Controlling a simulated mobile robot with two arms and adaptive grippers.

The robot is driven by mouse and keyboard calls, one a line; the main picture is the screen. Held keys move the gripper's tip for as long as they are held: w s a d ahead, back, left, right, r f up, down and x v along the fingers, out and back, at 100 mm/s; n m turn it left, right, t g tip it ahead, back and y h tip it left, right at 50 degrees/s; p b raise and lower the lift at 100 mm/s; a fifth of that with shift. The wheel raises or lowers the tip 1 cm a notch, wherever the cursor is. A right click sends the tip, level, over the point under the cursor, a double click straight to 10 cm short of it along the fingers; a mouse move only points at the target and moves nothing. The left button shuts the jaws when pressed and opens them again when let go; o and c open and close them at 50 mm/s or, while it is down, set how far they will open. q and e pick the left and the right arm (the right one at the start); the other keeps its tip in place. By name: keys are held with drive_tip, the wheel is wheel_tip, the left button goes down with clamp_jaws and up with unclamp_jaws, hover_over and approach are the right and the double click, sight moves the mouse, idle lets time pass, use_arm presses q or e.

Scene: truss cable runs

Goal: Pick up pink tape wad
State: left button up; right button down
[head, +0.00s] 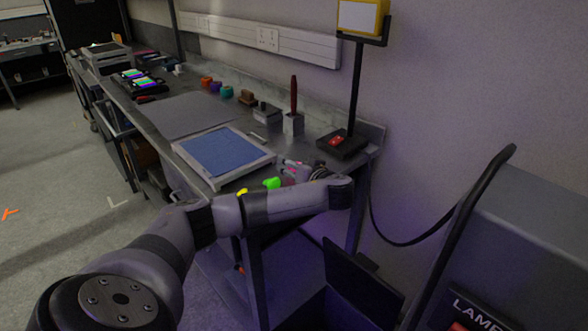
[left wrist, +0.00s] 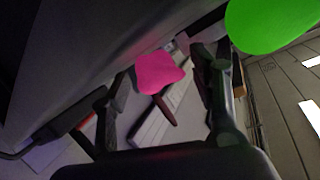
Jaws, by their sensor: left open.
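The pink tape wad (left wrist: 160,73) shows in the left wrist view, in the gap between the fingertips of my left gripper (left wrist: 160,66). The gripper is open, with a finger on each side of the wad; I cannot tell whether either touches it. In the head view my left arm reaches across to the near end of the bench, and its own wrist largely hides the gripper. I cannot make out the pink wad clearly there. My right gripper is not in view.
A bright green wad (head: 272,183) lies close by, also large in the left wrist view (left wrist: 270,24). A yellow piece (head: 242,192) sits at the bench edge. A blue-topped tray (head: 265,160), a lamp stand (head: 354,92) and a grey machine (head: 525,235) are near.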

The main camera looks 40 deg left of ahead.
use_arm(q)
drive_tip(key=shift+c, duration=0.3)
drive_tip(key=c, duration=0.8)
